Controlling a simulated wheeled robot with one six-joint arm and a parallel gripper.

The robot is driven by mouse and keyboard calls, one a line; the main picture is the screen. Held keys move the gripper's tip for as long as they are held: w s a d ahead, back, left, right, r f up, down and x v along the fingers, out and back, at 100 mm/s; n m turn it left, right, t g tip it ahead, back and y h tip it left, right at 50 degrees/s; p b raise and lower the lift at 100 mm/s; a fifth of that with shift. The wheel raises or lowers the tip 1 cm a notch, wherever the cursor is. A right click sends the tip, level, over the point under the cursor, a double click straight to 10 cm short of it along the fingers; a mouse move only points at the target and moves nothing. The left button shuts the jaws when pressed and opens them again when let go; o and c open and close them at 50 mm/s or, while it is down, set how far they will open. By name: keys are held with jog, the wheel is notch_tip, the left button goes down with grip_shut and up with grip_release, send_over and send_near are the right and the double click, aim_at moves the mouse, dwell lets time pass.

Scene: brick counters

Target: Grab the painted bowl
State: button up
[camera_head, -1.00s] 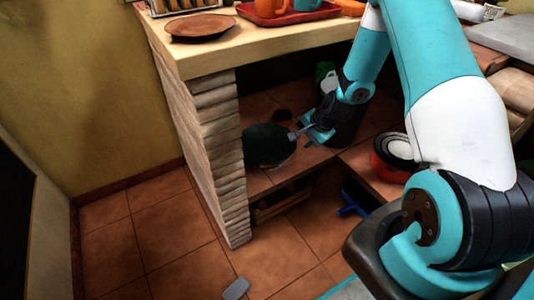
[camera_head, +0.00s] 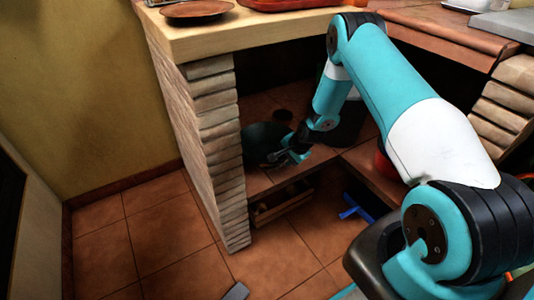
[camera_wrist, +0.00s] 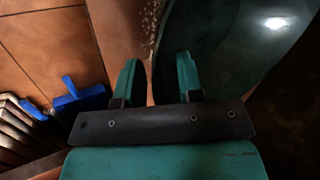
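The painted bowl (camera_head: 265,137) is dark green and stands on the tiled shelf under the counter, near the brick pillar. In the wrist view the bowl (camera_wrist: 235,45) is a large, dark, glossy round surface filling the upper right. My gripper (camera_head: 290,156) is at the bowl's near right side. In the wrist view the fingers of my gripper (camera_wrist: 158,62) are apart. The bowl's edge runs up between them, with one finger over the bowl and the other outside it. I cannot tell whether either finger touches it.
The brick pillar (camera_head: 215,150) stands left of the bowl and the counter top (camera_head: 215,42) is above. A red pot (camera_head: 385,167) is to the right. A wooden crate (camera_head: 283,203) and a blue object (camera_head: 355,207) are below.

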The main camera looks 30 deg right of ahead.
jog(key=shift+x, duration=0.9)
jog(key=shift+r, duration=0.1)
grip_shut()
